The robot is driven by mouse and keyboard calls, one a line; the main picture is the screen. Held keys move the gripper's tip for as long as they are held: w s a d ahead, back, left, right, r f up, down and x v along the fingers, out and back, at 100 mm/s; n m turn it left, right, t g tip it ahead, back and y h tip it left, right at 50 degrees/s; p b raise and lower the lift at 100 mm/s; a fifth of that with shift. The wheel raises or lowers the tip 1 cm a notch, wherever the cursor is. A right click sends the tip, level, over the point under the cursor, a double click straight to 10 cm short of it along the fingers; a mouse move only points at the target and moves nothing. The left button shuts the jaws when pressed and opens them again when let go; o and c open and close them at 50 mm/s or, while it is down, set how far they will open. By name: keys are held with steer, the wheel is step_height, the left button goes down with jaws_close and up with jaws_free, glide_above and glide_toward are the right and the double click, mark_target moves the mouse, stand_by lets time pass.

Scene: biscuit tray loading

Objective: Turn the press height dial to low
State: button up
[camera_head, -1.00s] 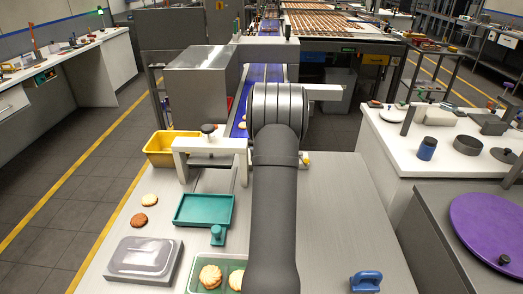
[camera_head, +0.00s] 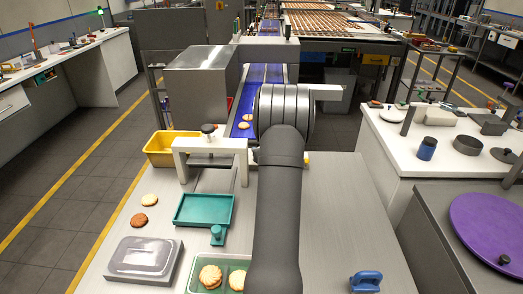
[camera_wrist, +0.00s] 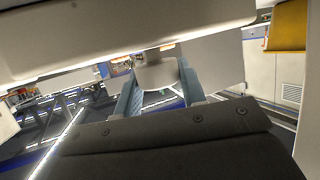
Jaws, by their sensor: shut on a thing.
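In the wrist view, my gripper (camera_wrist: 160,88) has its two blue-grey fingers on either side of a pale grey rounded piece (camera_wrist: 160,72). It is shut on this piece, which appears to be the press height dial. Its markings and setting cannot be read. A broad pale bar (camera_wrist: 130,35) crosses the top of the wrist view. In the head view, my arm reaches forward beside the blue belt, and its own wrist hides the gripper and the held piece.
A white frame (camera_head: 182,148) with a black knob (camera_head: 208,129) stands left of my arm, by a yellow bin (camera_head: 158,150). A teal tray (camera_head: 183,210), lidded grey box (camera_head: 145,258) and blue-handled tool (camera_head: 366,281) lie on the steel table. The table's right side is mostly clear.

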stand_by(0.4)
steer(key=o, duration=1)
steer(key=v, duration=1.7)
steer(key=shift+s+d+r, duration=0.1)
steer(key=shift+d+r, duration=0.1)
steer(key=shift+d, duration=0.1)
steer(key=x, duration=1.7)
steer(key=shift+a+f, duration=0.2)
steer(key=shift+a, duration=0.1)
